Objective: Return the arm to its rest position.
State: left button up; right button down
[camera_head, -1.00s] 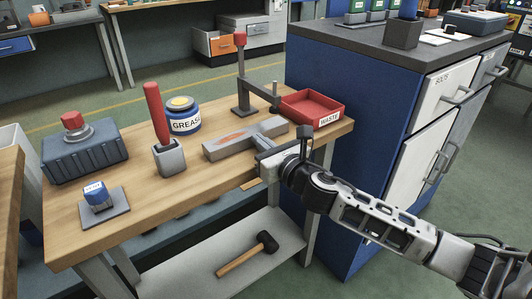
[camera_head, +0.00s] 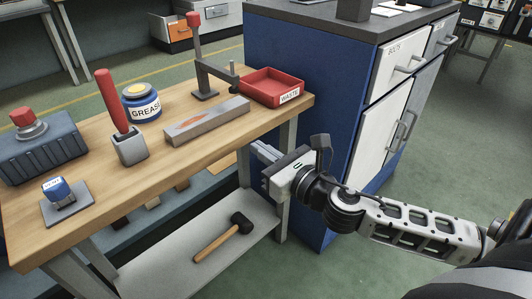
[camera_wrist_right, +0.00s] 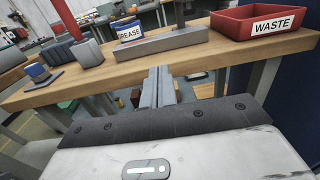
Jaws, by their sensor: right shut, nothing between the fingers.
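My right gripper (camera_head: 262,150) is in front of the workbench's right end, just off the front edge of its top. Its two fingers are together with nothing between them; they show pressed side by side in the right wrist view (camera_wrist_right: 158,85). My right arm comes in from the lower right of the head view. The wooden bench top (camera_head: 95,195) carries a grey bar with an orange mark (camera_head: 207,121), clear of the gripper. My left gripper is not seen.
On the bench stand a red WASTE tray (camera_head: 273,88), a grease tub (camera_head: 142,103), a red-handled tool in a grey holder (camera_head: 130,148), a blue-topped block (camera_head: 59,190) and a ribbed grey box (camera_head: 40,150). A mallet (camera_head: 224,237) lies on the lower shelf. A blue cabinet (camera_head: 300,70) stands right.

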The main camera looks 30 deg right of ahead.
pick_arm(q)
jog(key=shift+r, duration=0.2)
pick_arm(e)
jog(key=shift+s, duration=0.35)
